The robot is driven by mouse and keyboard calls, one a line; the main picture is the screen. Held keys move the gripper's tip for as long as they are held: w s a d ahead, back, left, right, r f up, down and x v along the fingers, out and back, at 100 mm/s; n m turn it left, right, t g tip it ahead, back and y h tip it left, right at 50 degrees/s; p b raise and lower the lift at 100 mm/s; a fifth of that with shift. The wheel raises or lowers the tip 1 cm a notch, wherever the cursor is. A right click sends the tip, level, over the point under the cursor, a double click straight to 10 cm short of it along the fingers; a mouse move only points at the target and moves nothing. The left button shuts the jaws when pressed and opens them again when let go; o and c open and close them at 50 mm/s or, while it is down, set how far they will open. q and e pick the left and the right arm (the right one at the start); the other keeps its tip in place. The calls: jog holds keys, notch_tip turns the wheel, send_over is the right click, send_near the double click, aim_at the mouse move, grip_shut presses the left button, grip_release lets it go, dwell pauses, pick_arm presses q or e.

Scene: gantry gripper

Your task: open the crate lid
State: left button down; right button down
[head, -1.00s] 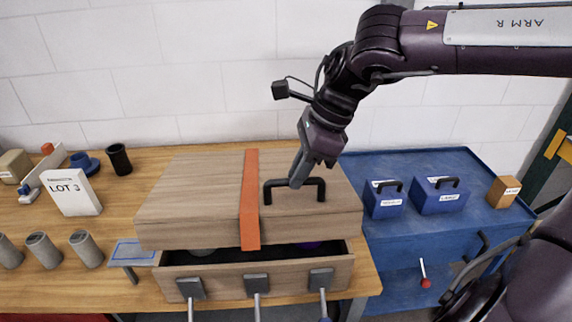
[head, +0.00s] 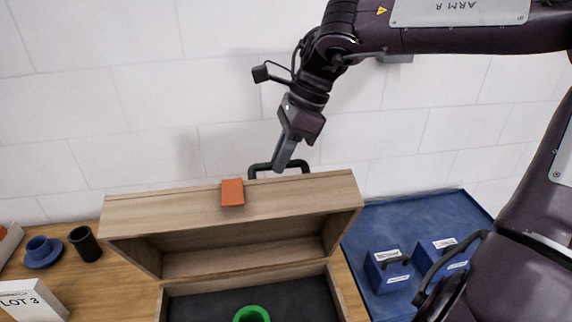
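The wooden crate lid (head: 290,197) stands tilted up at the back of the crate, its hollow underside facing me. An orange strap (head: 232,192) shows on its upper edge. The black lid handle (head: 259,171) is on the lid's far side, its top part showing above the edge. My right gripper (head: 280,165) is at the handle with its fingers around the bar and looks closed on it. The crate (head: 338,293) below is open, with a dark lining and a green ring (head: 251,314) inside. My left gripper is not in view.
A blue cup (head: 40,250) on a saucer, a black cup (head: 85,244) and a LOT 3 card (head: 32,300) stand left of the crate. Blue boxes (head: 388,270) stand on the blue cabinet (head: 410,212) at right. A white wall is close behind the lid.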

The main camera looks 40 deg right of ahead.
jog(key=w+d+f+b, duration=0.1)
jog(key=w+d+f, duration=0.2)
jog(key=w, duration=0.4)
jog(key=w+d+f, duration=0.3)
jog(key=w+d, duration=0.2)
jog(key=w, duration=0.2)
jog(key=shift+d+f+b, duration=0.35)
jog(key=shift+f+b, duration=0.05)
